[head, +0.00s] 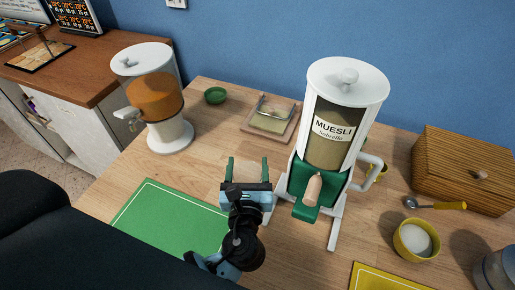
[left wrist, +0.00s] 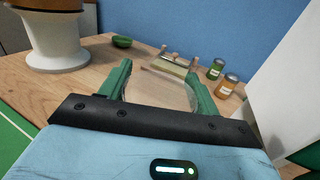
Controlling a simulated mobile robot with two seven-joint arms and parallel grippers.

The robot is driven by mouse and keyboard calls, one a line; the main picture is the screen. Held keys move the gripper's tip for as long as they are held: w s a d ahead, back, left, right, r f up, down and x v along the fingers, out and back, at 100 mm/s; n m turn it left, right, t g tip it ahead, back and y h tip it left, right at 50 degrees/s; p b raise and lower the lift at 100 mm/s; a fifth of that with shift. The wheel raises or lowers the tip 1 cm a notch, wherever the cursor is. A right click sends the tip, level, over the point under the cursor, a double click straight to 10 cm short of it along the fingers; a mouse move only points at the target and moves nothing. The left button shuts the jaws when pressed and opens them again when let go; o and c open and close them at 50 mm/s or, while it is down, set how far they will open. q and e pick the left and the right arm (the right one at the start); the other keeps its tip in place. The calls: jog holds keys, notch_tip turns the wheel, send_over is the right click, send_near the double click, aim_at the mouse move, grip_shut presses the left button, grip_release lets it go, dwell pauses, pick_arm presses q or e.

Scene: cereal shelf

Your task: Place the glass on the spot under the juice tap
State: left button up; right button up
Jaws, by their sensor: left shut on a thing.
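The juice dispenser (head: 155,95) stands at the back left of the table, with orange juice inside and a white tap (head: 127,113) on its left-front side. Its white base (left wrist: 55,55) shows at the upper left of the left wrist view. My left gripper (head: 249,170) is over the middle of the table, right of the dispenser and just left of the muesli dispenser. Its green fingers are shut on the clear glass (head: 250,176), which is faint and hard to make out; its curved edges show between the fingers in the left wrist view. My right gripper is out of view.
The muesli dispenser (head: 340,130) stands close to the right of my left gripper. A green mat (head: 170,220) lies at the front left. A small green bowl (head: 215,96) and a butter dish (head: 270,118) stand behind. Bare table lies between the gripper and the juice dispenser.

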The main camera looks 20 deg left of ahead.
pick_arm(q)
jog(key=s, duration=1)
jog(key=a+r+m+t+h, duration=0.1)
jog(key=a+r+m+h, duration=0.3)
jog(key=r+h, duration=0.1)
jog(key=shift+a+r+h, duration=0.25)
jog(key=shift+h, duration=0.45)
